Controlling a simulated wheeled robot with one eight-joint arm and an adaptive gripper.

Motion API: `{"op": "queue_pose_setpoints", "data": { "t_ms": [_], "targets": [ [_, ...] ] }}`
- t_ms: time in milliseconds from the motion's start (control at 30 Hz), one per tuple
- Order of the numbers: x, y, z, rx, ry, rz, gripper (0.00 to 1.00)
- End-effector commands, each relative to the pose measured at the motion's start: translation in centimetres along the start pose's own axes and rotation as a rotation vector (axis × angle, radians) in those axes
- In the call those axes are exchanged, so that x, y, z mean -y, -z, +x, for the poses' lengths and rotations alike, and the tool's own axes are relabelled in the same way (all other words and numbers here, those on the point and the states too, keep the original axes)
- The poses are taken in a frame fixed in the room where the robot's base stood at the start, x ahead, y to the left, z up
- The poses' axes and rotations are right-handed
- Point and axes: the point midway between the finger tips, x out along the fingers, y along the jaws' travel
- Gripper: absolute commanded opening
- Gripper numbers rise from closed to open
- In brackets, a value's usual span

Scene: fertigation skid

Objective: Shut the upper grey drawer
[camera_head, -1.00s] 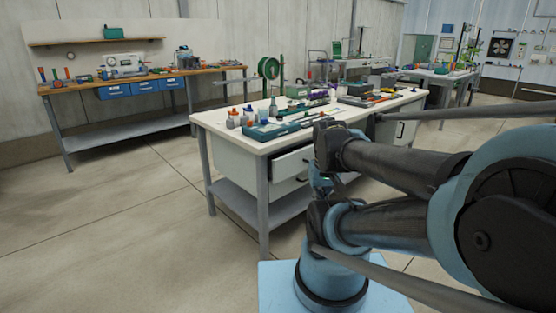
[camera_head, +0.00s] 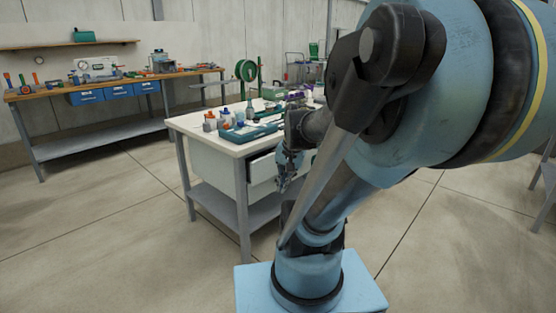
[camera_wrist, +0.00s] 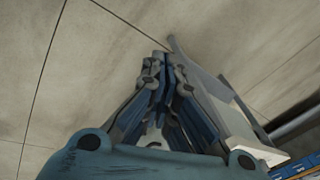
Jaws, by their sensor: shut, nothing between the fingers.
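The upper grey drawer (camera_head: 262,171) sits under the white-topped workbench in the head view. A dark gap along its top edge shows that it stands partly out. My arm hides its right part and most of whatever is below it. My gripper (camera_head: 284,187) is shut and empty, pointing down in front of the drawer; I cannot tell whether it touches it. In the wrist view my gripper (camera_wrist: 163,62) shows its fingers together over the concrete floor. A pale grey panel lies just right of the fingers there, partly hidden.
The workbench top (camera_head: 190,124) carries bottles, a teal tray (camera_head: 248,133) and tools. Its lower shelf (camera_head: 215,203) and legs stand near my gripper. A second bench (camera_head: 110,85) with blue bins is at the back left. The floor left of the workbench is clear.

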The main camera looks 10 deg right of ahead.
Motion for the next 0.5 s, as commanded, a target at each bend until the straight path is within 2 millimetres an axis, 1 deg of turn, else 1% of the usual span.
{"op": "queue_pose_setpoints", "data": {
  "t_ms": [33,200,367,500],
  "targets": [
    [0.6,1.3,-0.1,0.001,0.019,0.077,0.0],
    [2.6,5.2,0.0,0.012,0.086,0.347,0.0],
    [4.0,9.1,0.5,0.035,0.149,0.598,0.0],
    [4.9,12.7,1.1,0.061,0.205,0.817,0.0]
  ]
}}
